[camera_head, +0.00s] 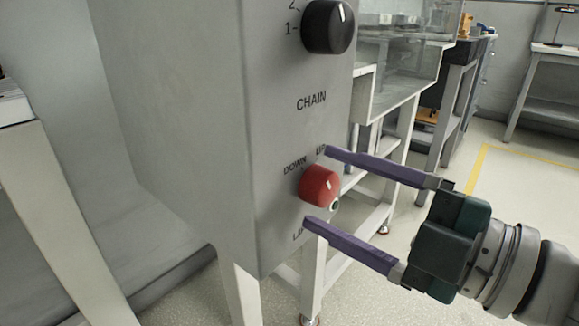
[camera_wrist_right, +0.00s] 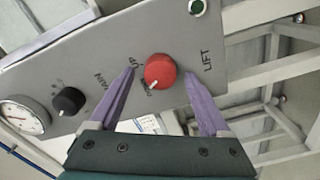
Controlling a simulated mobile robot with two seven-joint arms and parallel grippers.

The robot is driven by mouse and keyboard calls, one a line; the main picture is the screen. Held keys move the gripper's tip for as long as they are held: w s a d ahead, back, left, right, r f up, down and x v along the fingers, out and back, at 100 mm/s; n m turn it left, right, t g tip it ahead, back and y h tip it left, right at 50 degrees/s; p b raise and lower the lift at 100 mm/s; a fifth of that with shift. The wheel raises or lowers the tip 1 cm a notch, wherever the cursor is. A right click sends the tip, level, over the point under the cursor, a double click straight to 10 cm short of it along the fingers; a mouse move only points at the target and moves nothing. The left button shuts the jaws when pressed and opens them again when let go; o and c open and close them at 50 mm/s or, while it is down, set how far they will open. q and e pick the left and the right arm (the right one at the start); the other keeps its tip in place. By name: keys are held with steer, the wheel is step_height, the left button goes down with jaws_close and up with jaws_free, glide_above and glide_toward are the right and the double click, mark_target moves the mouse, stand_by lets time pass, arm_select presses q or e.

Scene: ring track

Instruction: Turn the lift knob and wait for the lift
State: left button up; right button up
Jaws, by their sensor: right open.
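The red lift knob (camera_head: 320,186) sits low on the grey panel, with a white pointer mark on it. DOWN and UP labels are printed above it, and it also shows in the wrist view (camera_wrist_right: 160,71) beside the word LIFT. A small round green lamp or button (camera_wrist_right: 197,7) is near the LIFT label. My left gripper is not in view.
A black knob (camera_head: 328,27) sits above the CHAIN label, and a round gauge (camera_wrist_right: 24,117) shows in the wrist view. A white frame (camera_head: 393,171) with a clear box stands behind the panel. Workbenches are at the back right, and open floor lies on the right.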

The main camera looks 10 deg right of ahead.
steer(key=p+v, duration=0.1)
steer(key=v, duration=0.9)
steer(key=shift+p, duration=0.3)
steer(key=w+d+r+m+h+p, duration=0.1)
steer(key=d+r+m+h+p, duration=0.1)
steer(key=r+m+h+p, duration=0.55)
steer(key=w+d+r+m+h+p, duration=0.15)
steer(key=r+m+p, duration=0.25)
steer(key=r+p, duration=0.5)
steer(key=s+a+r+m+g+h+p, duration=0.25)
steer(key=s+r+m+g+p, duration=0.45)
steer(key=s+r+g+p, duration=1)
step_height(320, 180, up, 31)
steer(key=w+t+p, duration=0.2)
steer(key=t+p, duration=0.4)
steer(key=p, duration=3.3)
steer(key=shift+w+y+p, duration=0.2)
steer(key=shift+y+p, duration=0.1)
steer(key=shift+y, duration=0.05)
